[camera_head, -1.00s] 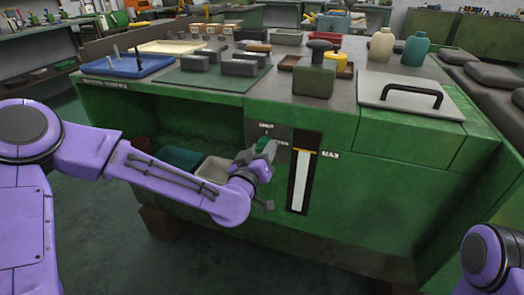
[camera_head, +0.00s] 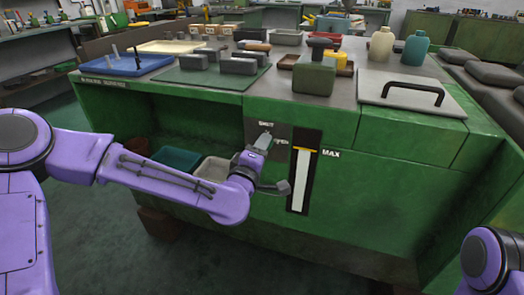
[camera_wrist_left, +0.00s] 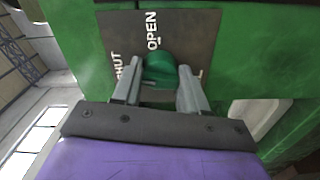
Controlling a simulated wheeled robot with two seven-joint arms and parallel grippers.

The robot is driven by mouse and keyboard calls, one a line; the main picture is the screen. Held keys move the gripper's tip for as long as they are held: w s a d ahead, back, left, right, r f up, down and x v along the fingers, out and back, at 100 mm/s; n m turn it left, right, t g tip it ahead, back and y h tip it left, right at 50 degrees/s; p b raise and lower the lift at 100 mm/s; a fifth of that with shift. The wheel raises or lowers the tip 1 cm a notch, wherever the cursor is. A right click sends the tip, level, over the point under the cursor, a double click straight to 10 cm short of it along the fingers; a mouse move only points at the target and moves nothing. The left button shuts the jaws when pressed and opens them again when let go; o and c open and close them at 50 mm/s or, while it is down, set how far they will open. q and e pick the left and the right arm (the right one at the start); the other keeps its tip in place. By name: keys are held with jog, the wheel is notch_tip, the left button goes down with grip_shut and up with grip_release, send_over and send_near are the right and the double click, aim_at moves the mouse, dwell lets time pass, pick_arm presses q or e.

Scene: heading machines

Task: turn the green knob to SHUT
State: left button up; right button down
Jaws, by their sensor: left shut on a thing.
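The green knob (camera_wrist_left: 160,68) sits on a grey plate (camera_wrist_left: 178,25) on the green machine front, and shows in the left wrist view between my left gripper's fingertips (camera_wrist_left: 159,77). The left gripper is shut on it. In that view the word OPEN is above the knob and SHUT is to its left, partly hidden by a finger. In the head view the left gripper (camera_head: 264,140) is at the plate (camera_head: 285,131) and hides the knob. SHUT is readable above it; OPEN is partly covered. I cannot tell exactly where the knob points. My right gripper is not in view.
A white vertical gauge (camera_head: 303,172) marked MAX is just right of the plate. Left of it, an open bay holds a teal bin (camera_head: 176,158) and a pale bin (camera_head: 214,168). The bench top carries a lidded hatch (camera_head: 410,95), trays and blocks.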

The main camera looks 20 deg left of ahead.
pick_arm(q)
jog(key=shift+f+n, duration=0.1)
jog(key=shift+n, duration=0.7)
jog(key=o, duration=1.1)
jog(key=shift+c, duration=0.2)
jog(key=shift+s+d, duration=0.1)
